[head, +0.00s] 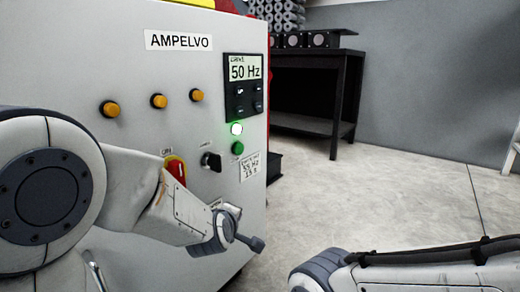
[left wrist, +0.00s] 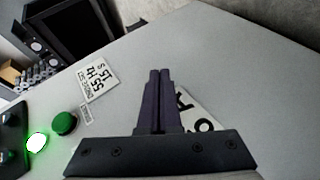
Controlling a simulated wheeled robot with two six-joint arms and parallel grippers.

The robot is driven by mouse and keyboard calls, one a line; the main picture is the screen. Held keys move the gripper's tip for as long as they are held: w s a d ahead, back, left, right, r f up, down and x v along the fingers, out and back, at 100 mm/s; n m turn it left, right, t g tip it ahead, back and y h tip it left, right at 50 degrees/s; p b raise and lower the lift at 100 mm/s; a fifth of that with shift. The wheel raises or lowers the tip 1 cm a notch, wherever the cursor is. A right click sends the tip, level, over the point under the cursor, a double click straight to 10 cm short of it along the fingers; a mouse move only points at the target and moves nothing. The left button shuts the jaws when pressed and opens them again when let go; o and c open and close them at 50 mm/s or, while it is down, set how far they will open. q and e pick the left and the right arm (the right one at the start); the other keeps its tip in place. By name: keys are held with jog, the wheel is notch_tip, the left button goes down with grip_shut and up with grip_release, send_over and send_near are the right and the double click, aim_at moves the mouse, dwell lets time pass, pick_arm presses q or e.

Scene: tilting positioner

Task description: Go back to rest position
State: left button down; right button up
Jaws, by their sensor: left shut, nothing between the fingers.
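My left arm comes in from the left in the head view, in front of the grey AMPELVO cabinet (head: 200,75). My left gripper (head: 258,244) is at the end of it, low by the cabinet's right edge, with nothing seen in its fingers. In the left wrist view the dark fingers of the left gripper (left wrist: 160,74) lie together, shut and empty, over the cabinet's grey face (left wrist: 225,75). They cover part of a lettered label (left wrist: 205,117). I cannot tell the gap to the face. Part of my right arm shows at the lower right; its gripper is out of view.
The cabinet bears a display (head: 245,68) reading 50 Hz, orange lamps (head: 110,109), a lit white-green lamp (head: 237,129), a green button (head: 238,148), a black switch (head: 211,161) and a red-yellow switch (head: 175,168). A black table (head: 318,123) stands behind. The floor at right is clear.

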pick_arm(q)
jog(key=s+a+f+m+g+y, duration=0.1)
jog(key=s+a+f+m+g, duration=0.5)
jog(key=s, duration=0.4)
jog(key=s+a+f+m+g, duration=0.4)
jog(key=s+a+f+m, duration=0.25)
jog(key=s, duration=0.45)
jog(key=s+d+r+m+g+p, duration=0.1)
jog(key=s+d+r+m+p, duration=0.3)
jog(key=r+p, duration=0.55)
jog(key=s+d+r+m+p, duration=0.1)
jog(key=s+d+r+p, duration=0.5)
jog(key=r, duration=0.6)
jog(key=s+d+r+m+g+p, duration=0.1)
jog(key=s+d+r+m+p, duration=0.25)
jog(key=r+p, duration=0.6)
notch_tip(320, 180, up, 37)
jog(key=p, duration=3.6)
jog(key=shift+w+d+n+h, duration=0.25)
jog(key=shift+d+n+h, duration=0.05)
jog(key=shift+d+n, duration=0.1)
jog(key=shift+f, duration=0.1)
